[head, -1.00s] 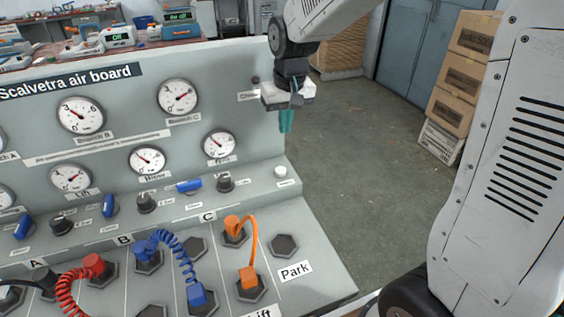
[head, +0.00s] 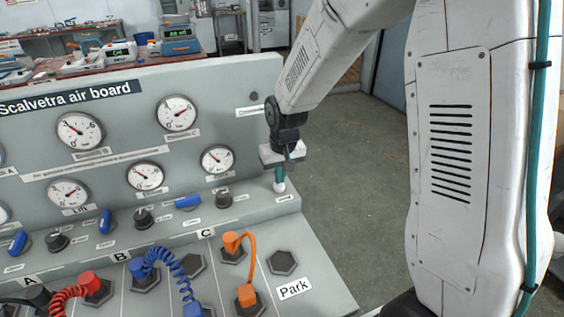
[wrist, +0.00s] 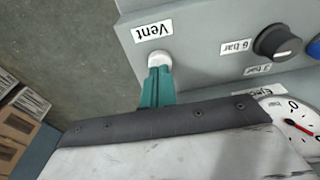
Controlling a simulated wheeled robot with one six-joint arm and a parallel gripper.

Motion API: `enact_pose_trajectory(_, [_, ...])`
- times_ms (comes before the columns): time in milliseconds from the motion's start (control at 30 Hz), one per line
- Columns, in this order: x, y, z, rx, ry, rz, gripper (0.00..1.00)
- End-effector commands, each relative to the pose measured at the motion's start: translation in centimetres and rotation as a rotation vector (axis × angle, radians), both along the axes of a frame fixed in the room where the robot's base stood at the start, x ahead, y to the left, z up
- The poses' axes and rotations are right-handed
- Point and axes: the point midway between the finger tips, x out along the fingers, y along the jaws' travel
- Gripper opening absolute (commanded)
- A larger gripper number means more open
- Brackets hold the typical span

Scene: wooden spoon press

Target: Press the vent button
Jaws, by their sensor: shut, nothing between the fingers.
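The vent button is a small white round button (head: 279,187) at the right end of the sloped ledge of the air board. In the wrist view the button (wrist: 157,58) sits beside a label reading "Vent" (wrist: 152,31), which appears upside down. My gripper (head: 280,175) is shut and empty, with its teal fingers pointing down at the button. In the wrist view its fingertips (wrist: 158,70) overlap the near edge of the button. They are touching it or very close; I cannot tell whether the button is pushed in.
A black knob (head: 224,198) and a blue lever (head: 188,202) stand left of the button. Gauges, such as one right above the knob (head: 217,159), line the upright panel (head: 250,80). An orange hose (head: 253,255) loops on the lower panel. Open floor lies to the right.

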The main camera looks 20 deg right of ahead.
Motion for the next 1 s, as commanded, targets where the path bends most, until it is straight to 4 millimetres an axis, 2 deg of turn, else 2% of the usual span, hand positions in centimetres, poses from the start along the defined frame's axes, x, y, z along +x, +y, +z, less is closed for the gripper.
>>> enact_pose_trajectory(133, [0.1, 0.0, -1.0, 0.0, 0.0, 0.0, 0.0])
enact_pose_trajectory(533, [0.2, 0.0, -1.3, 0.0, 0.0, 0.0, 0.0])
enact_pose_trajectory(733, [0.2, 0.0, -3.3, 0.0, 0.003, -0.001, 0.0])
enact_pose_trajectory(1000, [0.0, 0.0, -3.5, 0.0, 0.006, -0.001, 0.0])
